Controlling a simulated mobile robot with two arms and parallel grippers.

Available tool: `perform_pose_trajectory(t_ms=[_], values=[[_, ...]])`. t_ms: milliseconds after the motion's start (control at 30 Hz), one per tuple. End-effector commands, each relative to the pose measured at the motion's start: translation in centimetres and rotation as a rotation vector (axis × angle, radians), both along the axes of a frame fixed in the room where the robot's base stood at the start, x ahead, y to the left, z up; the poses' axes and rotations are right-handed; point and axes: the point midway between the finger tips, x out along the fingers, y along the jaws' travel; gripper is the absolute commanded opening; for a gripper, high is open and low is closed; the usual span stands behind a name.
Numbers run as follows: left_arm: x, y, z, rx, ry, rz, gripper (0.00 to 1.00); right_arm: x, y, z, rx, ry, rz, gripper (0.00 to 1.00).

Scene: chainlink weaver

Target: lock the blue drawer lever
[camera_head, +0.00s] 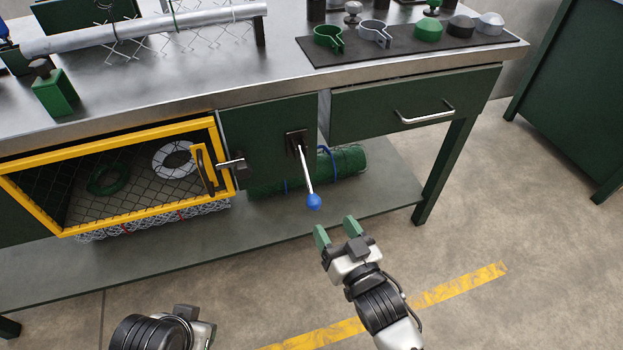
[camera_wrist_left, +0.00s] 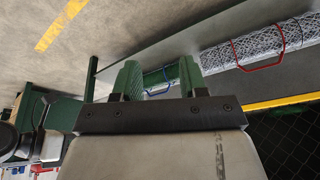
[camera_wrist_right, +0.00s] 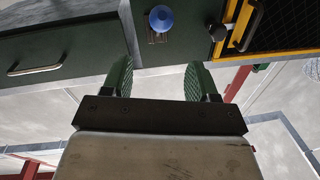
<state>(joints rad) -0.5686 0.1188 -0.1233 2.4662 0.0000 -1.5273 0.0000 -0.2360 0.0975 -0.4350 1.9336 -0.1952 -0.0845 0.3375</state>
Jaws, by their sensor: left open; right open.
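The drawer lever is a metal rod (camera_head: 307,172) on a dark bracket (camera_head: 297,139), ending in a blue ball knob (camera_head: 314,201). It hangs down, leaning slightly right, in front of a dark green panel. In the right wrist view the blue knob (camera_wrist_right: 161,18) shows beyond and between the fingertips, near the top edge. My right gripper (camera_head: 337,232) is open and empty, below and right of the knob, apart from it. My left gripper (camera_wrist_left: 156,78) is open and empty in the left wrist view; in the head view only part of my left arm shows, its fingers unclear.
A yellow-framed mesh door (camera_head: 226,155) with a latch is left of the lever. A drawer with a metal handle (camera_head: 425,115) is at right. The floor in front is clear.

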Motion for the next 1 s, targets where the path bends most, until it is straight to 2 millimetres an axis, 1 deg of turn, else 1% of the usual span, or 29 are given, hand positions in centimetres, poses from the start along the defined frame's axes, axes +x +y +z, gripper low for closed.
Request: perform_pose_trajectory(t_ms=[33, 100, 233, 500, 700, 833, 1000], values=[[-0.6, 0.1, 0.2, 0.006, 0.030, 0.002, 0.43, -0.1, 0.0, -0.1, -0.004, 0.017, 0.000, 0.59], [-1.0, 0.3, 0.0, 0.009, 0.051, 0.003, 0.43, 0.1, 0.2, -0.5, -0.007, 0.028, 0.000, 0.59], [-1.1, 0.3, -0.3, 0.011, 0.054, 0.003, 0.43, 1.3, 0.7, -0.6, -0.006, 0.025, -0.001, 0.59], [-1.1, 0.3, -1.2, 0.010, 0.051, 0.003, 0.43, 6.0, 2.9, -0.6, -0.007, 0.022, 0.001, 0.59], [-1.0, 0.2, -1.7, 0.008, 0.041, 0.003, 0.43, 8.7, 4.1, -0.6, -0.007, 0.022, 0.001, 0.59], [-0.8, 0.2, -1.8, 0.006, 0.032, 0.002, 0.43, 9.5, 4.5, -0.5, -0.006, 0.024, 0.001, 0.59], [-0.7, 0.2, -1.8, 0.005, 0.026, 0.002, 0.43, 9.7, 4.6, -0.5, -0.007, 0.025, 0.001, 0.59]])
